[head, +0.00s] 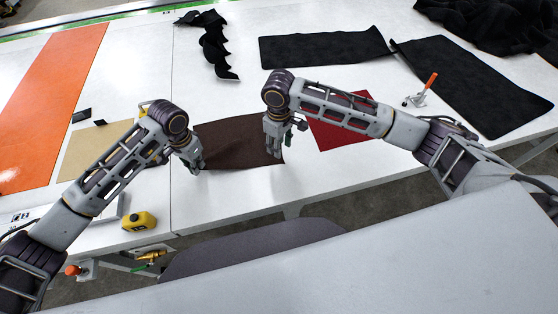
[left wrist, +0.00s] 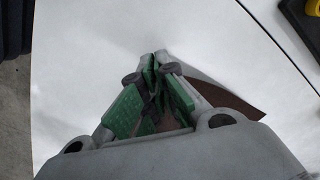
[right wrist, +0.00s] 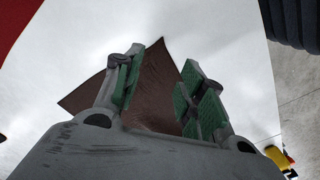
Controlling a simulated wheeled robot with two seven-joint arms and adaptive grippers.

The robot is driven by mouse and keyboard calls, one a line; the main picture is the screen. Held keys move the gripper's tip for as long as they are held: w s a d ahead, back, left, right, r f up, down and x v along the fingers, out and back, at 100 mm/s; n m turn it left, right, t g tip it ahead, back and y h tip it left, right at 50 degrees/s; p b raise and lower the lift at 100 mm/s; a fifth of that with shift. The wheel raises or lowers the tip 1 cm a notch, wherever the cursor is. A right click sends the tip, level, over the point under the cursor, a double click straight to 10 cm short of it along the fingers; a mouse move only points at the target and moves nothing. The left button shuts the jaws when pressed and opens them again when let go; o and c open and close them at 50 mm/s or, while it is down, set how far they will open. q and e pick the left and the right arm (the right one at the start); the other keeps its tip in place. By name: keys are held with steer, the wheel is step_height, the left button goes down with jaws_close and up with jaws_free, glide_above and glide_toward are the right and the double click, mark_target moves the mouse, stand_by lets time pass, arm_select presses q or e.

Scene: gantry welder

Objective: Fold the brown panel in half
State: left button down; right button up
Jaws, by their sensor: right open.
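The brown panel (head: 240,142) lies on the white table in the middle of the head view, unfolded, with slight ripples. My left gripper (head: 197,167) is at its near left corner. In the left wrist view the fingers (left wrist: 158,62) are closed together, with brown panel (left wrist: 228,96) showing between and to the right of them; the pinched edge is mostly hidden. My right gripper (head: 274,153) is at the panel's near right corner. In the right wrist view its fingers (right wrist: 163,58) are apart, with a panel corner (right wrist: 155,85) between them.
A red panel (head: 335,130) lies just right of the brown one, partly under my right arm. A tan panel (head: 95,145) and orange strip (head: 50,100) lie left. Black panels (head: 325,48) lie behind. A yellow button box (head: 138,221) and toggle clamp (head: 420,93) stand on the table.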

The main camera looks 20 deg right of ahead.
mark_target(279, 161)
steer(key=shift+f, duration=3.75)
jaws_close()
steer(key=shift+r, duration=2.5)
